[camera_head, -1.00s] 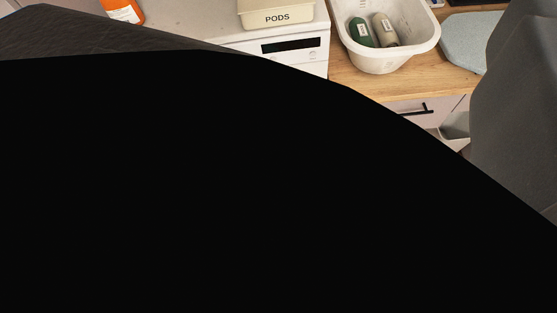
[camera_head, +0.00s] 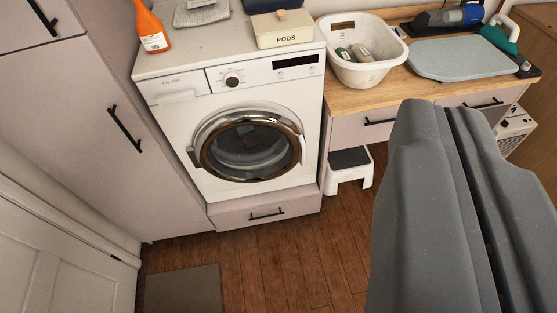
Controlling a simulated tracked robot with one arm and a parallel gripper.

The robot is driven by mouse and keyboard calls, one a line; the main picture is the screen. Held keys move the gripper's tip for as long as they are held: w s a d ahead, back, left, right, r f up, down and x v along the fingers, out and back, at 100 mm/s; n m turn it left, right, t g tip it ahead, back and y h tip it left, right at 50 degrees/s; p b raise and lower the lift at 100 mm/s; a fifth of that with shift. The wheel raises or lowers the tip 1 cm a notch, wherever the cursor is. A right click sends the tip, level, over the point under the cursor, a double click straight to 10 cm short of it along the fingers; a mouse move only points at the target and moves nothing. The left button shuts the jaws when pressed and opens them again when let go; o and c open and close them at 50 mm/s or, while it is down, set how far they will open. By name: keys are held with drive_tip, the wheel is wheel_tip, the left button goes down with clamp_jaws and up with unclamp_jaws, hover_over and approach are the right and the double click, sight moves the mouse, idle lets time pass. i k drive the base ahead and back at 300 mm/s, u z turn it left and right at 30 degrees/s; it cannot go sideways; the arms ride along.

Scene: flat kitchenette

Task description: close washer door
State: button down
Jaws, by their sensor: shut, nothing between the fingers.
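The white washer (camera_head: 270,95) stands in the middle of the view, with its control panel facing me. Its round door (camera_head: 250,148), a dark glass with a chrome and brown rim, lies at or very near the washer's front. I cannot tell whether it is latched. My gripper (camera_head: 443,106) is large in the right foreground, its two grey fingers together and empty. It is to the right of the door and apart from it.
A tall cabinet (camera_head: 80,110) stands left of the washer. A wooden counter (camera_head: 365,98) with a white basket (camera_head: 362,72) is to the right, with a white step stool (camera_head: 350,168) below. The floor (camera_head: 270,260) before the washer is clear, beside a grey mat (camera_head: 183,290).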

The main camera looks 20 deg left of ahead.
sight(201, 154)
drive_tip(key=u, duration=0.35)
drive_tip(key=i, duration=1)
drive_tip(key=z, duration=0.05)
